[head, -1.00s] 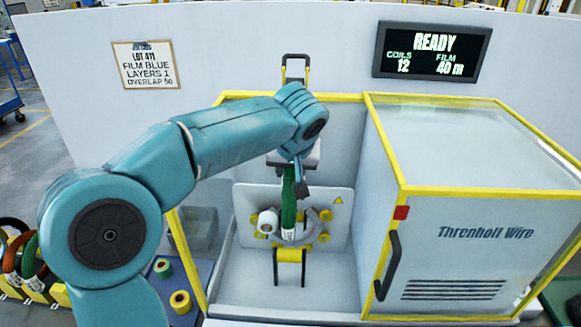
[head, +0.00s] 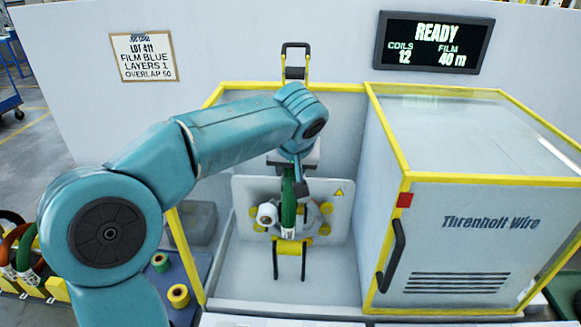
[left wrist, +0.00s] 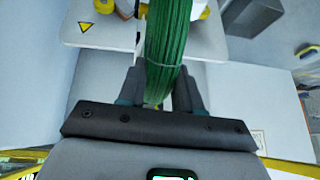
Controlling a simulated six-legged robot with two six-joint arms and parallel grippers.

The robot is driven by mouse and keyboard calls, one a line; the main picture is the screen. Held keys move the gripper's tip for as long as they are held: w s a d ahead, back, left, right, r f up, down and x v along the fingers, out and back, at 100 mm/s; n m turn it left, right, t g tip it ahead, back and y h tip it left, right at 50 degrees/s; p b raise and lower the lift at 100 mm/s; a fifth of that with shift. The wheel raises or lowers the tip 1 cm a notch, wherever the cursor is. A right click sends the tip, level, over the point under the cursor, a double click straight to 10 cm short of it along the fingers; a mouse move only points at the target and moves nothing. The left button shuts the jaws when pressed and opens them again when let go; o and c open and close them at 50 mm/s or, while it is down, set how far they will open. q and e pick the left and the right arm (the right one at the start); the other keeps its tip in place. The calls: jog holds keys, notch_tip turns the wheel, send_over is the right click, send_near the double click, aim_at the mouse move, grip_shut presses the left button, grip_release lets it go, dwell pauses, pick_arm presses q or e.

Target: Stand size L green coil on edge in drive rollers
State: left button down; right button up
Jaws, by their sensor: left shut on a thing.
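The green coil (head: 289,208) is upright and seen nearly edge-on in the head view, in front of the ring plate of the wrapping machine. A white label shows at its lower end. My left gripper (head: 300,182) is shut on the coil near its top. In the left wrist view the green coil (left wrist: 168,50) rises between the two fingers of my left gripper (left wrist: 160,90). Yellow rollers (head: 290,247) are at the coil's bottom; I cannot tell whether the coil touches them. My right gripper is not in view.
The machine's hinged guard (head: 445,240) with a black handle is on the right. A ring plate (head: 340,210) with yellow rollers stands behind the coil. Film rolls (head: 178,296) sit on a blue surface at left. More coils (head: 24,250) stand in a yellow rack at far left.

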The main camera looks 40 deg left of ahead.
pick_arm(q)
jog(key=shift+f+b, duration=0.35)
jog(key=c, duration=0.7)
grip_release()
jog(key=shift+f, duration=0.1)
jog(key=p+v, duration=0.1)
jog(key=v, duration=1.5)
jog(key=shift+r, duration=0.3)
jog(key=shift+d, duration=0.1)
